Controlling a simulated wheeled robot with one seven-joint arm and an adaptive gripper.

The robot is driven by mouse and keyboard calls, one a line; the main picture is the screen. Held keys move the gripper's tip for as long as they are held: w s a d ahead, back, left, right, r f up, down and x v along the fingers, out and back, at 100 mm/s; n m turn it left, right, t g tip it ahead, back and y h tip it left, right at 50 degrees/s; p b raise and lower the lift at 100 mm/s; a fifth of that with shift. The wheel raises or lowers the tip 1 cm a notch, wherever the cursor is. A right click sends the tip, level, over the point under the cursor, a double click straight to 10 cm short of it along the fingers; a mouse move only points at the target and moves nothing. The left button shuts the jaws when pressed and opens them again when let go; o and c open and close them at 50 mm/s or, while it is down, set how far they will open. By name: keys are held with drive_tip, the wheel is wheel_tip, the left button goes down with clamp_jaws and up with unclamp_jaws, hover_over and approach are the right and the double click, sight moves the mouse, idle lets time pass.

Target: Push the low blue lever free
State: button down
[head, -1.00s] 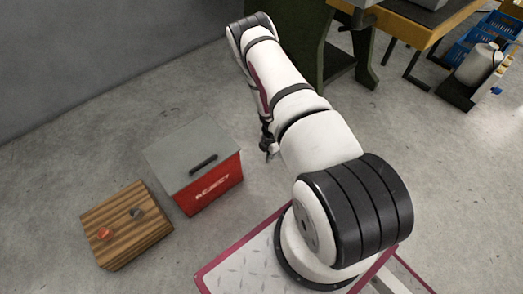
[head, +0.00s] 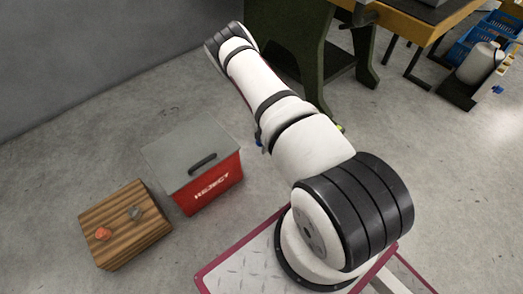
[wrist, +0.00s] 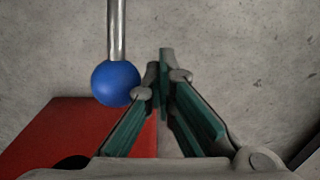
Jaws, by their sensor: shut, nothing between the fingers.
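The blue lever shows in the wrist view as a round blue knob (wrist: 116,83) on a straight metal rod (wrist: 117,30) running to the top edge. My gripper (wrist: 163,62) is shut and empty, its green-padded fingers together just right of the knob. The left fingertip is very close to the knob's right side; I cannot tell whether they touch.
A red REJECT bin (head: 212,190) with a grey lid stands left of my arm. A wooden block (head: 125,248) with an orange and a grey piece lies beside it. A dark green machine frame (head: 290,60) stands behind. A red surface (wrist: 65,135) lies below the knob in the wrist view.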

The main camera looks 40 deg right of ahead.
drive_tip(key=shift+w+d+b, duration=0.2)
drive_tip(key=shift+w+b, duration=0.2)
drive_tip(key=shift+w, duration=0.45)
drive_tip(key=shift+w+d+b, duration=0.2)
drive_tip(key=shift+w+b, duration=0.2)
drive_tip(key=shift+w, duration=0.4)
drive_tip(key=shift+w+d+r+p, duration=0.15)
drive_tip(key=shift+w+d+p, duration=0.05)
drive_tip(key=shift+w+p, duration=0.7)
drive_tip(key=shift+r+p, duration=3.3)
drive_tip(key=shift+r, duration=1.65)
